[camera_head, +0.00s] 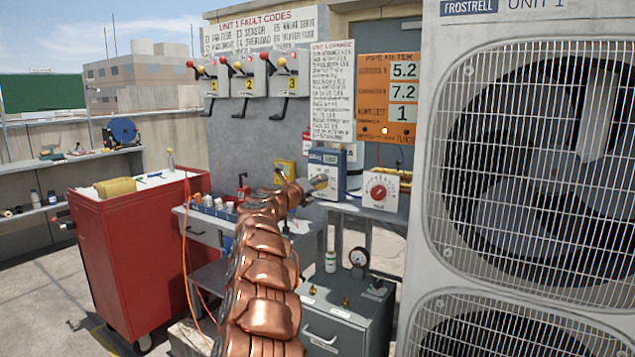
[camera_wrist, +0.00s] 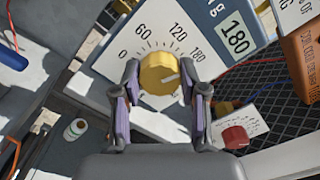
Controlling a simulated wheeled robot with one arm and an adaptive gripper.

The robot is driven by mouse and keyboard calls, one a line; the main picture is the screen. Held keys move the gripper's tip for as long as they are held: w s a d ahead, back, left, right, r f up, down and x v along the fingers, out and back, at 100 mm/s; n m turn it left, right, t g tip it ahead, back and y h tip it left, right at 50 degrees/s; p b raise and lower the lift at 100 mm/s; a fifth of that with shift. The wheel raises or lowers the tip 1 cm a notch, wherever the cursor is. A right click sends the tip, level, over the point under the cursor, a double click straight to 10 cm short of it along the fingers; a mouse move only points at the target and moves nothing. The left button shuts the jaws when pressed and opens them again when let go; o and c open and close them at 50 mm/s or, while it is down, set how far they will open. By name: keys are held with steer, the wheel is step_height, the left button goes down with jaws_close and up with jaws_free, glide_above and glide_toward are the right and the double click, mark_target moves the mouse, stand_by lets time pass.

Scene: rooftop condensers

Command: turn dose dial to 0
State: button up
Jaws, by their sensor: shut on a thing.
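The dose dial (camera_wrist: 158,72) is a round yellow knob on a white scale marked 0, 60, 120 and 180, seen in the wrist view. A dark mark on the knob points to the right. My gripper (camera_wrist: 160,80) has one purple-padded finger on each side of the knob and is shut on it. In the head view my gripper (camera_head: 318,184) reaches the front of the blue box (camera_head: 328,158); my copper arm hides part of the bench there, and the dial is hardly visible.
A white box with a red knob (camera_head: 378,192) stands close right of the blue box; the red knob (camera_wrist: 235,137) also shows in the wrist view. A large condenser (camera_head: 430,200) blocks the right side. A red cabinet (camera_head: 125,260) stands left, a grey cabinet (camera_head: 345,315) below.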

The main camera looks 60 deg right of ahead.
steer(key=n+p, duration=0.1)
steer(key=p, duration=0.1)
steer(key=n+p, duration=0.4)
steer(key=shift+r, duration=0.25)
steer(key=n+p, duration=0.3)
steer(key=shift+w, duration=0.1)
steer(key=n+p, duration=0.4)
steer(key=p, duration=0.1)
steer(key=shift+f, duration=0.15)
steer(key=n+p, duration=0.4)
steer(key=p, duration=0.1)
steer(key=n+p, duration=0.5)
steer(key=p, duration=0.1)
steer(key=shift+f, duration=0.1)
steer(key=shift+s+f+n+p, duration=0.1)
steer(key=shift+f+n+p, duration=0.05)
steer(key=shift+n+p, duration=0.9)
steer(key=shift+s+f+n+p, duration=0.1)
steer(key=shift+n+p, duration=0.7)
steer(key=shift+n, duration=0.45)
steer(key=o, duration=1.1)
steer(key=shift+o, duration=0.2)
